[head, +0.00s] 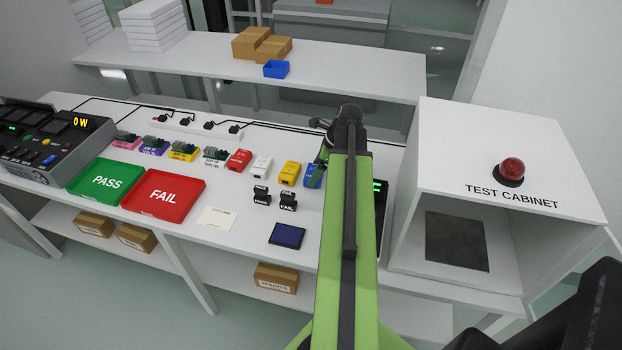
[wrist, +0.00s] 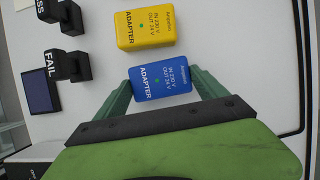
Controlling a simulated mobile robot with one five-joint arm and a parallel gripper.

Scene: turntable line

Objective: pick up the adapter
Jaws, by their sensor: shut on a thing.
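The blue adapter (wrist: 162,83) lies between the two green fingers of my gripper (wrist: 165,92) in the wrist view, its printed face toward the camera. My gripper is shut on it. In the head view the blue adapter (head: 312,176) shows only in part, at the left edge of my green arm, which hides the rest. A yellow adapter (wrist: 146,29) lies beside the blue one, just apart from it; it also shows in the head view (head: 289,174). I cannot tell whether the blue adapter is off the table.
White (head: 262,166) and red (head: 239,160) blocks stand left of the yellow adapter. Two black stamps (head: 288,200) and a dark blue pad (head: 287,236) are in front. A green PASS tray (head: 81,198) and red FAIL tray (head: 138,211) lie left. The test cabinet (head: 480,140) stands right.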

